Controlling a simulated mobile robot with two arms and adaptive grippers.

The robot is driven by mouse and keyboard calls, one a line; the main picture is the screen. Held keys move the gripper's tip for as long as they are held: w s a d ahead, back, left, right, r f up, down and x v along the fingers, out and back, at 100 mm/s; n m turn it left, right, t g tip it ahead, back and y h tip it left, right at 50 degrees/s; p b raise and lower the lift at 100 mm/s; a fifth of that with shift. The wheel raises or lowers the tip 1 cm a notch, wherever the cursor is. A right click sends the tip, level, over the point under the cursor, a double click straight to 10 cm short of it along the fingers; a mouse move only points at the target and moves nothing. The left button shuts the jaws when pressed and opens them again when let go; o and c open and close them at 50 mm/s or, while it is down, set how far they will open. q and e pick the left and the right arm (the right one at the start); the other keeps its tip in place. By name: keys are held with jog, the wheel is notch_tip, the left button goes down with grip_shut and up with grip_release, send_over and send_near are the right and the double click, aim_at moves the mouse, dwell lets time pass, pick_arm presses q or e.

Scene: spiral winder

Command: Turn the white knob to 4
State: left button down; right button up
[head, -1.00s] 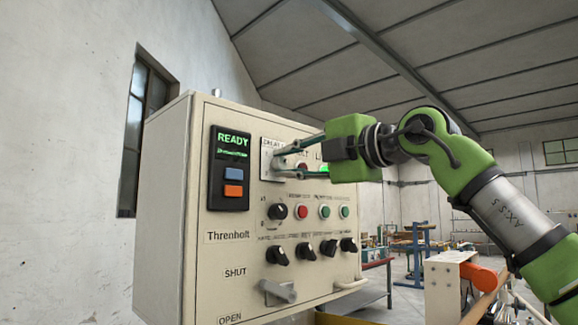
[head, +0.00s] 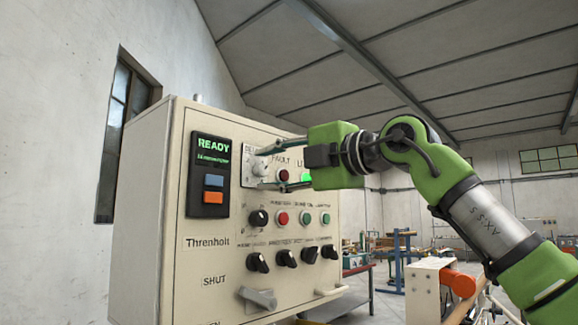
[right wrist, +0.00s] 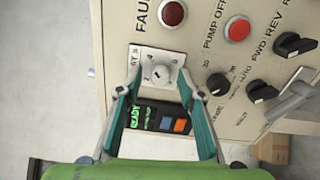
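The white knob (head: 260,167) sits on a pale square plate at the upper middle of the cream control box. In the right wrist view the fingertips (right wrist: 157,92) are spread on both sides of the knob, with clear gaps. Nothing is held. My left gripper is not in view.
A READY display (head: 210,163) with blue and orange buttons is left of the knob. A red fault lamp (right wrist: 173,13), a black selector (head: 259,217), a red button (head: 282,218), green buttons and several black knobs are close by. A grey handle (head: 258,298) juts out below.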

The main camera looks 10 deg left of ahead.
jog(key=v, duration=1.1)
jog(key=shift+d, duration=0.35)
jog(key=shift+s+f, duration=0.1)
